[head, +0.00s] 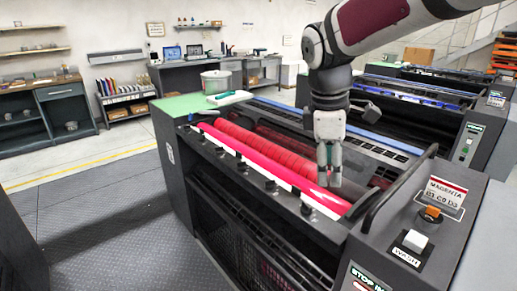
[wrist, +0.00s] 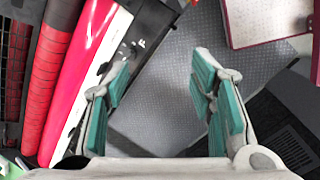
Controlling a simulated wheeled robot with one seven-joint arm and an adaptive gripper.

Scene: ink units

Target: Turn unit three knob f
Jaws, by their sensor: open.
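The magenta unit has a row of small black knobs along its front ledge in the head view. The knob nearest the right end (head: 305,210) stands just left of and below my gripper (head: 329,178). Its letter is too small to read there. My gripper points down over the right end of the magenta roller. In the wrist view my gripper (wrist: 163,68) is open and empty, with teal pads. A dark knob (wrist: 127,50) with a small white letter beside it, hard to read, lies near the left fingertip, not between the fingers.
The magenta roller (head: 250,155) runs alongside the knobs. A curved black handrail (head: 388,195) rises right of my gripper. The right console has an orange knob (head: 431,212), a magenta sign (head: 446,190) and a white wash button (head: 415,240). Open floor (head: 110,225) lies left.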

